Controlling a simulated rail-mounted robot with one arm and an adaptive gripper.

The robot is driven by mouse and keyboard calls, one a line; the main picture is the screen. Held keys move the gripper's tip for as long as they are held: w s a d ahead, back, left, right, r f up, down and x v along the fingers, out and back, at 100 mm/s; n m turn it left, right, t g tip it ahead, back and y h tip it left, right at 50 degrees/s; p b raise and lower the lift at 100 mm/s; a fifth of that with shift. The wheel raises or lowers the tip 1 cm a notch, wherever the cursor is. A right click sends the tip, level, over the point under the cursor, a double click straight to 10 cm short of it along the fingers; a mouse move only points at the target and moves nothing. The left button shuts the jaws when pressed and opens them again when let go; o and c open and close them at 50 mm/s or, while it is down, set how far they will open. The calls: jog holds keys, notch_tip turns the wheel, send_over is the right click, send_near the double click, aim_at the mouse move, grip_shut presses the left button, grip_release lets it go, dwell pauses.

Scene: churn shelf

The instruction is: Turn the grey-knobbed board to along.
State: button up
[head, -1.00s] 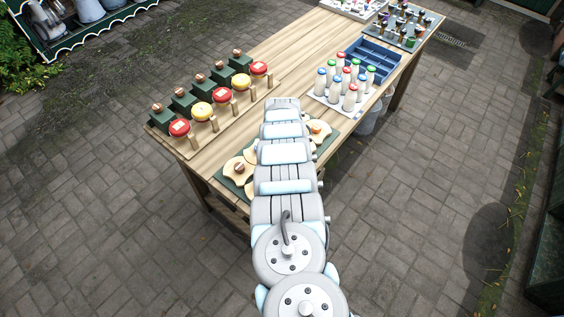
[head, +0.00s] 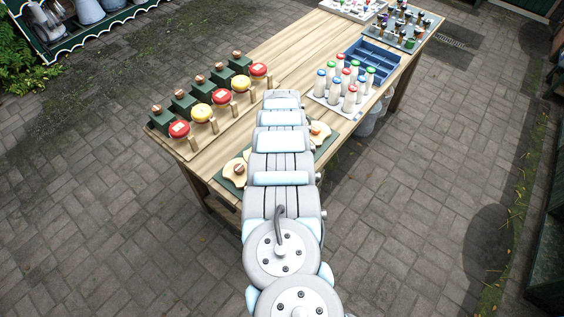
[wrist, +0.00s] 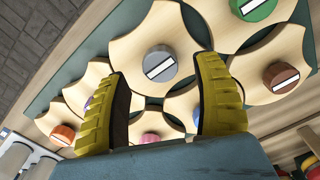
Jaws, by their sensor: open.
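In the wrist view, the grey knob (wrist: 161,62) has a white bar mark, slightly slanted in the picture. It sits on a pale wooden, wavy-edged board (wrist: 126,58). My gripper (wrist: 162,74) is open, its yellow ribbed fingers apart. The grey knob shows in the gap between the fingertips, just beyond them; nothing is held. Whether a finger touches the board I cannot tell. In the head view, my arm hides the gripper and the grey knob.
Neighbouring boards carry a green knob (wrist: 252,8), brown knob (wrist: 281,76), orange knob (wrist: 63,133) and pink knob (wrist: 150,138), close around my fingers. In the head view, bottles (head: 349,98) stand right and a rack with red and yellow discs (head: 221,97) left.

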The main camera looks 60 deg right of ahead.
notch_tip(320, 180, up, 9)
dwell(0.7)
dwell(0.4)
